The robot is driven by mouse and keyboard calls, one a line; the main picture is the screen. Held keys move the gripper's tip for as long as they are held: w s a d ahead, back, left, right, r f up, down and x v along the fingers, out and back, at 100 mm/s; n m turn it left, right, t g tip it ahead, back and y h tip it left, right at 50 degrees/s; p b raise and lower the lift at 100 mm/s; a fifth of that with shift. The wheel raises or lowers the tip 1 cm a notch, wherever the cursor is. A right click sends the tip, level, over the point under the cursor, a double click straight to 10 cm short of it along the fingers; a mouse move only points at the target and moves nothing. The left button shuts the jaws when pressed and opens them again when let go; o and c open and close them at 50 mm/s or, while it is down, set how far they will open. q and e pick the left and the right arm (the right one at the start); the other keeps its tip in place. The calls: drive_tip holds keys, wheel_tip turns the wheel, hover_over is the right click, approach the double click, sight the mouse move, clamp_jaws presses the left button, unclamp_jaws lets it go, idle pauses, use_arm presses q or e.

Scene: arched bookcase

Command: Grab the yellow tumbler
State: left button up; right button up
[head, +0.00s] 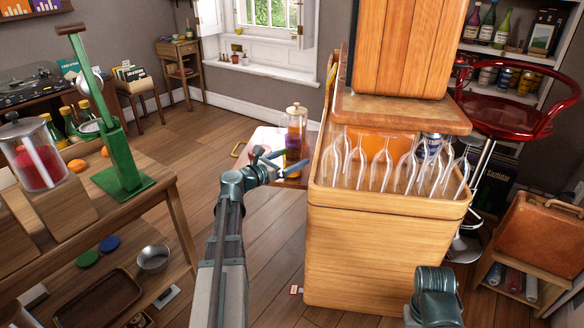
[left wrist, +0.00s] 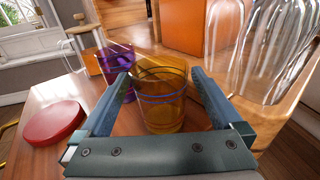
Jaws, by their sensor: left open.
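The yellow tumbler (left wrist: 162,100) is see-through amber with thin blue bands. In the left wrist view it stands upright on a small wooden table, between the fingers of my left gripper (left wrist: 162,80). The fingers are spread, one on each side, with the tumbler's lower part close to the gripper's palm bar. I cannot tell whether either finger touches the glass. In the head view my left gripper (head: 272,161) reaches the small table beside the wooden cabinet, and the tumbler is hard to pick out there. My right arm shows at the lower right, but its gripper does not.
A purple tumbler (left wrist: 115,62) stands just behind and left of the yellow one. A red round object (left wrist: 53,122) lies on the table at the left. The wooden cabinet (head: 380,245) with upturned stemmed glasses (head: 375,165) stands close on the right.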

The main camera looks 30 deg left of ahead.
use_arm(q)
drive_tip(key=shift+w, duration=0.15)
drive_tip(key=c, duration=1.5)
drive_tip(key=shift+r+p, duration=0.8)
drive_tip(key=shift+p, duration=0.05)
drive_tip(key=shift+s+r+p, duration=0.2)
drive_tip(key=shift+r+p, duration=0.4)
drive_tip(key=shift+s+r+p, duration=0.15)
drive_tip(key=shift+r+p, duration=0.4)
drive_tip(key=shift+r, duration=0.05)
drive_tip(key=v, duration=0.5)
drive_tip(key=d+v, duration=0.1)
drive_tip(key=v, duration=0.4)
drive_tip(key=p+v, duration=0.1)
drive_tip(key=v, duration=0.4)
drive_tip(key=shift+s+d+r, duration=0.15)
drive_tip(key=shift+s+d, duration=0.05)
drive_tip(key=shift+s, duration=0.1)
